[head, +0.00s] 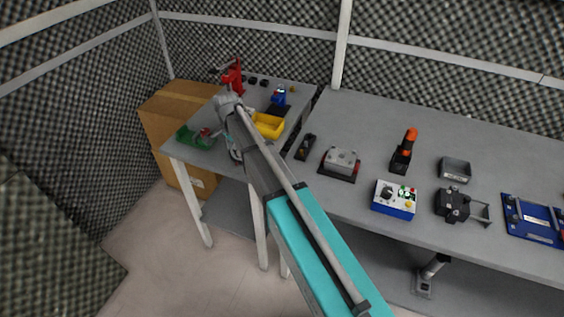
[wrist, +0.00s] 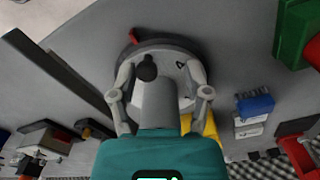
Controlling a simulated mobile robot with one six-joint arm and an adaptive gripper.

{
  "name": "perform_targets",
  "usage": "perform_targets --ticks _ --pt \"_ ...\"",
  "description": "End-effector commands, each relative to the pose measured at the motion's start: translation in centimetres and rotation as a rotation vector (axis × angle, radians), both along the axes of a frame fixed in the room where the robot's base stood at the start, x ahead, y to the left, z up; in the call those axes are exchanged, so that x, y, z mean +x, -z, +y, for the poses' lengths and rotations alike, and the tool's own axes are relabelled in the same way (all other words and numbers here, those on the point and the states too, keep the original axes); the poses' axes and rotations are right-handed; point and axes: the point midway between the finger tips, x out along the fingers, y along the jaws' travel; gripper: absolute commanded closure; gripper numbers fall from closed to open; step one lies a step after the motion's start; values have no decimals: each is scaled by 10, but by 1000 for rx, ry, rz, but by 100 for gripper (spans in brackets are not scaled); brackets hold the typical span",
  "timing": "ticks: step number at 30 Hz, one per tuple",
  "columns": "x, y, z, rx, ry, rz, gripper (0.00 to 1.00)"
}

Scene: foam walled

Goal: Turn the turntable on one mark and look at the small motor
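The turntable (wrist: 165,50), a round grey disc, lies under my gripper in the wrist view. A small red piece (wrist: 133,36) shows at its upper left rim. A dark triangle mark (wrist: 180,64) is on its face, right of a round black knob or part (wrist: 146,70). My gripper (wrist: 160,73) has its two grey fingers spread wide, one at each side of the disc. I cannot tell whether they touch it. I cannot identify the small motor for certain. In the head view my arm hides most of the turntable area.
On the left table stand a yellow bin (head: 267,125), a green tray (head: 195,139) and a red device (head: 233,76). The right bench (head: 300,97) holds a control box (head: 394,199) and several tools. A cardboard box (head: 172,112) stands behind. A narrow gap separates the tables.

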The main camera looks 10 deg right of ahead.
Motion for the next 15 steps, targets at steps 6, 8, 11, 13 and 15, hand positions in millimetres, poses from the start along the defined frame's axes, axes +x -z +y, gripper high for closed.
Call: perform_targets --ticks 6,8,11,13,15 --pt "7 0 4 0 142 0 38" --pt "9 0 5 0 182 0 38" --pt "12 0 6 0 249 0 38" --pt "14 0 7 0 294 0 38" --pt "16 0 7 0 340 0 38"
